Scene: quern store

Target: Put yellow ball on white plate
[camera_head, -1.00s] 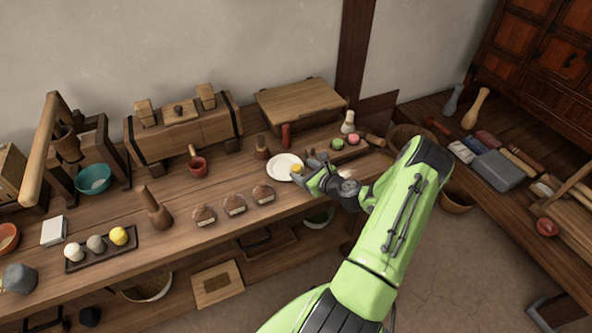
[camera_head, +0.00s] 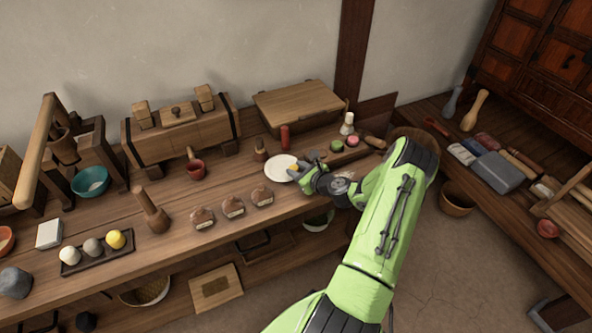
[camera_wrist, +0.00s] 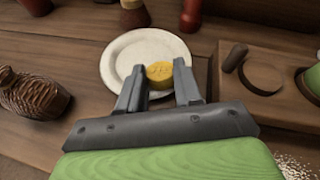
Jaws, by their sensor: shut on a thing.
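A yellow ball (camera_head: 115,239) sits at the right end of a dark tray at the left front of the bench, beside a grey and a whitish ball. My gripper (camera_wrist: 158,88) is shut on a yellow round piece (camera_wrist: 160,74) with a patterned, flat-looking top. In the wrist view the piece is seen against the right front part of the white plate (camera_wrist: 132,45); whether it touches the plate I cannot tell. In the head view my gripper (camera_head: 297,171) is at the right edge of the plate (camera_head: 279,167), and the held piece is hidden.
A wooden tray right of the plate has an empty round recess (camera_wrist: 262,76), with a green (camera_head: 336,146) and a pink piece (camera_head: 352,141). A red bottle (camera_head: 285,137) stands behind the plate.

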